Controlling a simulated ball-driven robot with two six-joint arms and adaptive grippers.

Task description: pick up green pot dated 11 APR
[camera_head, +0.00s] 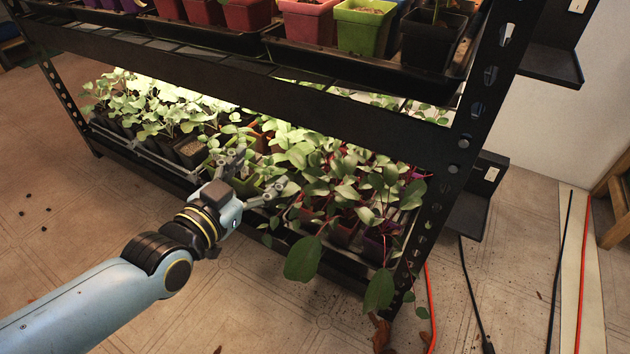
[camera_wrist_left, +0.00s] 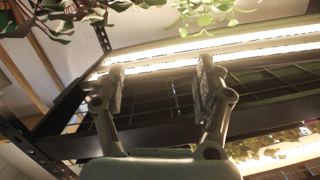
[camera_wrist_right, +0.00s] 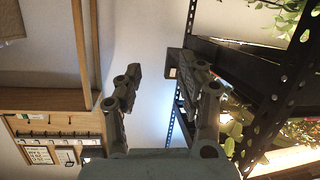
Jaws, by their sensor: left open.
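A green pot (camera_head: 245,186) stands on the lower shelf, partly hidden by leaves and by my left gripper. Another bright green pot (camera_head: 362,28) stands on the upper shelf. No date is readable on either. My left gripper (camera_head: 264,174) is open, its fingers reaching into the front of the lower shelf around the near green pot. The left wrist view shows its spread fingers (camera_wrist_left: 160,74) with no pot between them. My right gripper (camera_wrist_right: 165,75) is open and empty beside a rack post in the right wrist view; it is out of the head view.
The black rack's upper beam (camera_head: 260,90) runs close above the lower shelf. Dense seedlings (camera_head: 165,108) crowd the left, and broad leaves (camera_head: 340,185) hang over the right front. A rack post (camera_head: 455,160) and cables (camera_head: 582,270) are at right. The floor in front is mostly clear.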

